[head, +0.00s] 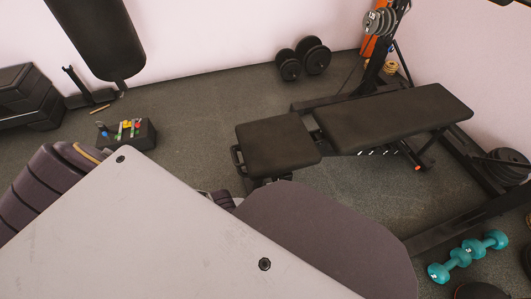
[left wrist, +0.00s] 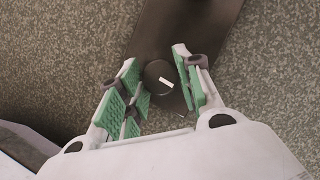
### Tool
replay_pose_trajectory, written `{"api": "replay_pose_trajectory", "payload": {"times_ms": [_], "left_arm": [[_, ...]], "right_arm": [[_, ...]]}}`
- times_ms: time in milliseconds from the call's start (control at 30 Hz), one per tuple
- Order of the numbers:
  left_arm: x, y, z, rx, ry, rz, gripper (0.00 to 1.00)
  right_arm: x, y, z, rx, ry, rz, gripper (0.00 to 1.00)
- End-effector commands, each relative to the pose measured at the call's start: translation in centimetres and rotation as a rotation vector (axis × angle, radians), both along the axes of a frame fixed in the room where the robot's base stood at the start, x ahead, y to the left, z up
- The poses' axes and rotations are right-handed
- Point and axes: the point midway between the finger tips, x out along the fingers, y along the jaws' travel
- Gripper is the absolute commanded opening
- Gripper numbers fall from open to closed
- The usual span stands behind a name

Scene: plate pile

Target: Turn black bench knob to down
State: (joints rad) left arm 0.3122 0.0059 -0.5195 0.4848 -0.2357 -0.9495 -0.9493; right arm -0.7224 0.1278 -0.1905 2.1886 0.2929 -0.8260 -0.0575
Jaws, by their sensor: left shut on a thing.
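The black knob (left wrist: 157,75) is round with a short white mark on its face, in the middle of the left wrist view. The knob sits over a dark flat bench part (left wrist: 195,30). My left gripper (left wrist: 156,64) has its green-padded fingers on either side of the knob, shut on it. In the head view the black bench (head: 278,147) stands in the middle, its long pad (head: 395,117) reaching right. The knob is hidden there, and the left gripper is mostly covered by my own body. My right gripper is out of sight.
A black box with small coloured items (head: 128,135) stands left of the bench. Black dumbbells (head: 303,58) lie by the back wall, and teal dumbbells (head: 468,257) lie at lower right. Floor between box and bench is clear.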

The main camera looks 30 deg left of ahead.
Motion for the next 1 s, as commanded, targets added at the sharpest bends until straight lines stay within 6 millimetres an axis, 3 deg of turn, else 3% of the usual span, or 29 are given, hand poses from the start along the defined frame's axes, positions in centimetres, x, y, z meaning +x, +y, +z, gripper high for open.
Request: {"api": "replay_pose_trajectory", "payload": {"times_ms": [367,400,567,1000], "left_arm": [[-0.03,0.08,-0.01,0.001,0.0,0.008,0.11],[-0.03,0.07,-0.01,0.001,0.0,0.008,0.36],[-0.03,0.06,-0.01,0.0,0.0,0.007,0.56],[0.01,-0.02,0.05,0.0,0.0,0.006,0.56]], "right_arm": [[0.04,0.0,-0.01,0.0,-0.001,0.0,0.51],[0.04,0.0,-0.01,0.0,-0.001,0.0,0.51],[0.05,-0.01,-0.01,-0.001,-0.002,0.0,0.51],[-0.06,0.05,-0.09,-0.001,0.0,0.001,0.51]]}}
